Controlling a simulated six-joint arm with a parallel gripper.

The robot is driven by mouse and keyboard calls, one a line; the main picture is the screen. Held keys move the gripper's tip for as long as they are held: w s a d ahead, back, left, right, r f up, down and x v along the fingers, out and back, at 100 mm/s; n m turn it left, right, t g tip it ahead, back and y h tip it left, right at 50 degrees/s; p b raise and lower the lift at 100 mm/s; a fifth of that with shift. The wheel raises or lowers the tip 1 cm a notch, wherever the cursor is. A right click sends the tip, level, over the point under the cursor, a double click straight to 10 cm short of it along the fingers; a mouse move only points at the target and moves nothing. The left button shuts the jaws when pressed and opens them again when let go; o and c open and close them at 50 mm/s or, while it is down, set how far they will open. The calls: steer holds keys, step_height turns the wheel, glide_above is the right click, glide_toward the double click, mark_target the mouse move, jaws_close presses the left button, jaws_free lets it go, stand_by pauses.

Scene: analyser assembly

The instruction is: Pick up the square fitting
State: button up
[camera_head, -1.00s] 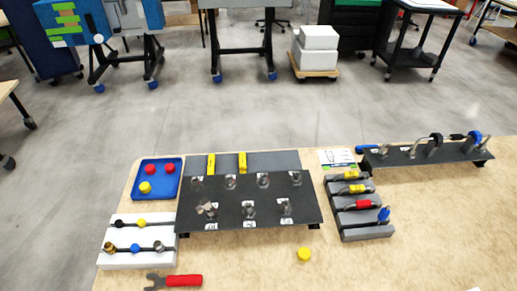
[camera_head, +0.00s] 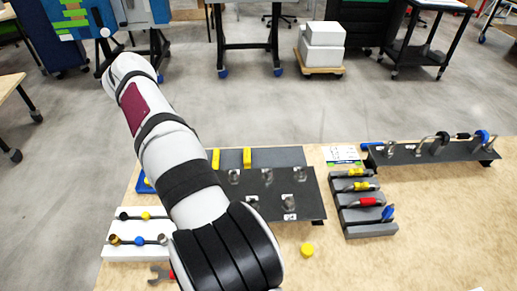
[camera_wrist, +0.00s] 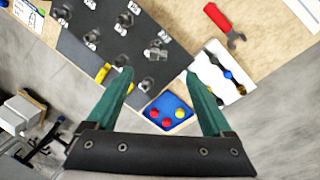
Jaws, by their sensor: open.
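I cannot pick out the square fitting with certainty; the small metal pieces are too coarse to tell their shapes. In the head view a white block (camera_head: 112,253) holds small fittings: a brass one (camera_head: 115,240), a blue one (camera_head: 139,241) and a silver one (camera_head: 162,239). The block also shows in the wrist view (camera_wrist: 207,72), to the right of my gripper. My gripper (camera_wrist: 158,74) has its two green fingers wide apart, with nothing between them. It is above the table; in the head view my arm hides it.
A dark panel (camera_head: 268,207) carries several metal fittings and has yellow pieces at its back edge. A blue tray (camera_wrist: 185,124) holds red and yellow caps. A red-handled wrench (camera_wrist: 219,18), a yellow cap (camera_head: 307,250) and a grey tool rack (camera_head: 370,231) are nearby.

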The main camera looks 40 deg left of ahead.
steer(key=w+f, duration=0.1)
steer(key=f, duration=0.4)
steer(key=w+f, duration=0.1)
steer(key=f, duration=0.4)
steer(key=w+f, duration=0.1)
steer(key=f, duration=0.4)
steer(key=shift+w+a, duration=0.15)
steer(key=shift+a, duration=0.25)
jaws_close()
